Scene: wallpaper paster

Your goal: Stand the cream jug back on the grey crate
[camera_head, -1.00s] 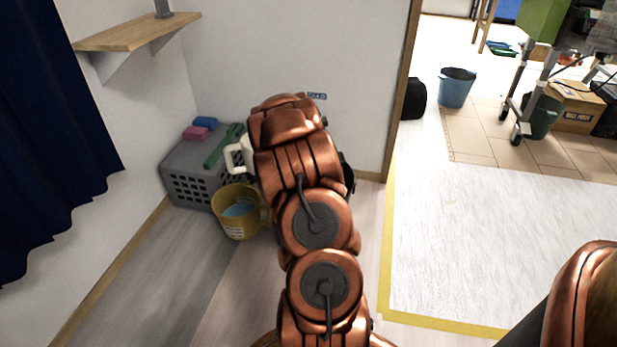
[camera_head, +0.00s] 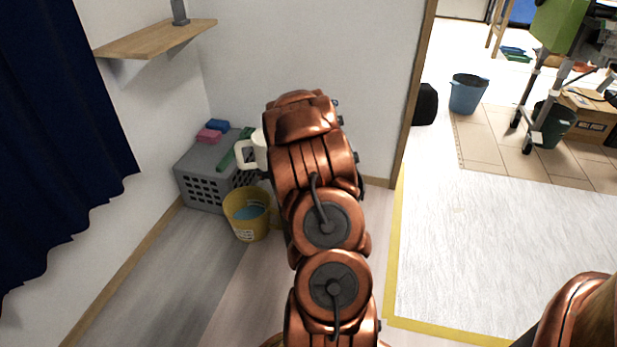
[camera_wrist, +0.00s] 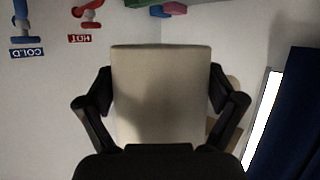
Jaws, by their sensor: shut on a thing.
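The cream jug (camera_head: 260,150) shows partly in the head view, its handle to the left and the rest hidden behind my arm. In the wrist view the jug (camera_wrist: 160,95) fills the middle, between the two dark fingers of my gripper (camera_wrist: 160,100), which is shut on it. The grey crate (camera_head: 205,190) stands on the floor in the corner, with square holes in its side. In the head view the jug appears at the crate's right end; I cannot tell whether it touches the crate. My gripper's fingers are hidden by my arm there.
On the crate lie a pink block (camera_head: 209,136), a blue block (camera_head: 218,125) and a long green tool (camera_head: 228,158). A yellow bucket (camera_head: 248,222) stands in front of the crate. A wooden shelf (camera_head: 155,40) juts from the wall above. Wall taps (camera_wrist: 88,15) show in the wrist view.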

